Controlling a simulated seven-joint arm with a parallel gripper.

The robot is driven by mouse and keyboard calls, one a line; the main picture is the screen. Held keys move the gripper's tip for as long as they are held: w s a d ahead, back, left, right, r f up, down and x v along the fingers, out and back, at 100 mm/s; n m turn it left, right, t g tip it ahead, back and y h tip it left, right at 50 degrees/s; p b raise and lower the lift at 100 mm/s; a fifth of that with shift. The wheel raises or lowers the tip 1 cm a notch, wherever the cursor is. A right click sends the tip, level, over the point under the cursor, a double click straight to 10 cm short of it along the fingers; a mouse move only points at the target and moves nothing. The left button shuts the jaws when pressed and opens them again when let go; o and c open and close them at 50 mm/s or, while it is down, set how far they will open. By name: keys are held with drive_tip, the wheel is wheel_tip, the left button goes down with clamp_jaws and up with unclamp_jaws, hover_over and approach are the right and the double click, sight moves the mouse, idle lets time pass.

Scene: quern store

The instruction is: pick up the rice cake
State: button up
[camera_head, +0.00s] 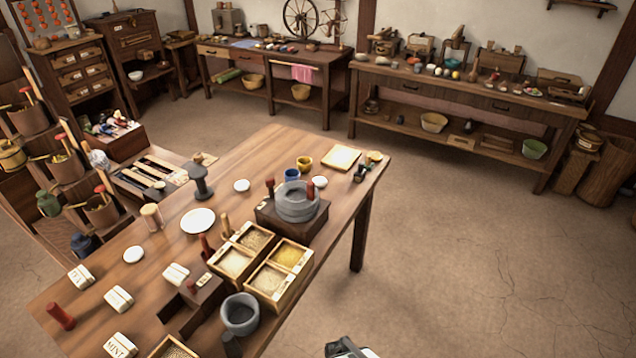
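I cannot tell for sure which thing is the rice cake. Small flat white rounds lie on the wooden table (290,150): one near the back middle (241,185), one right of the grey stone quern (297,203), and one at the left (133,254). A larger white disc (198,221), perhaps a plate, lies between them. A small tan round (374,156) is at the far right corner. My gripper (348,348) only partly shows at the bottom edge, in front of the table and apart from these rounds. Its fingers are cut off by the frame.
White labelled packets (119,298) lie at left. The floor at right is clear.

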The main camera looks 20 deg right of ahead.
idle(0.3)
drive_tip(key=o, duration=0.8)
